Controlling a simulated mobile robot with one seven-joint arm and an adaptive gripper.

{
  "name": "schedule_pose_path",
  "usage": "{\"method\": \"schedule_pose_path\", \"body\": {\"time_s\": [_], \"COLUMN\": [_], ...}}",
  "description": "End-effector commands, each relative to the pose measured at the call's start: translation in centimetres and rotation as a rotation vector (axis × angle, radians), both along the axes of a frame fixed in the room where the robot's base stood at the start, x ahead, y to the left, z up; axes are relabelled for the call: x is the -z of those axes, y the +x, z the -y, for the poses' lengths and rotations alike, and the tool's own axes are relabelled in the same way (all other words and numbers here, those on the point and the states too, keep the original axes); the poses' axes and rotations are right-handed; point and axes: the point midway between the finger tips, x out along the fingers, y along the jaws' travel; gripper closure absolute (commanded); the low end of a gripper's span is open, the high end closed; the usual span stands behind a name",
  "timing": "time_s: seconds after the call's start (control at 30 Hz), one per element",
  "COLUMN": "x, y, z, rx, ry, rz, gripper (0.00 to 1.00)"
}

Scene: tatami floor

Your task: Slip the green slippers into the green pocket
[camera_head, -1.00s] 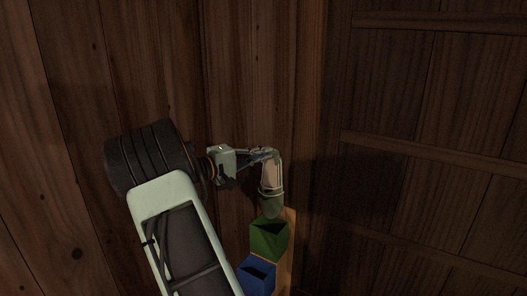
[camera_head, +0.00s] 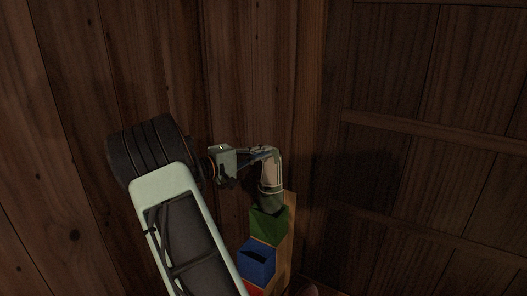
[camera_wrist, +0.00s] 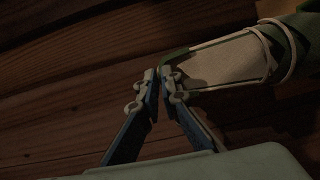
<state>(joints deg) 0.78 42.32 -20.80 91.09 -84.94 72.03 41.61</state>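The green slippers (camera_head: 271,182) hang toe-down from my gripper, pale soles showing, with a light band around them. My gripper (camera_head: 270,153) is shut on their upper end. In the wrist view, my two fingertips (camera_wrist: 161,84) pinch the heel edge of the slippers (camera_wrist: 225,62), which extend to the right. The green pocket (camera_head: 267,226) is the top one visible on a wooden board. The dark green toe end overlaps the pocket's mouth and seems to be just inside it; the exact depth is hidden.
A blue pocket (camera_head: 257,264) is below the green one, and a red pocket (camera_head: 254,291) shows at the bottom edge. The light wooden board (camera_head: 289,215) backs them. Dark wooden plank walls (camera_head: 260,80) stand close behind and to the right.

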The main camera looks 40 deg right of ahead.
Motion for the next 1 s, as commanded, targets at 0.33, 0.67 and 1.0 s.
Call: {"method": "schedule_pose_path", "body": {"time_s": [0.33, 0.67, 1.0], "x": [2.4, 4.3, 5.3], "y": [0.0, 0.0, 0.0], "z": [0.0, 0.0, 0.0], "rx": [0.000, 0.000, 0.000], "ry": [-0.001, -0.001, -0.001], "rz": [0.000, -0.001, 0.000], "gripper": [1.00, 1.00, 1.00]}}
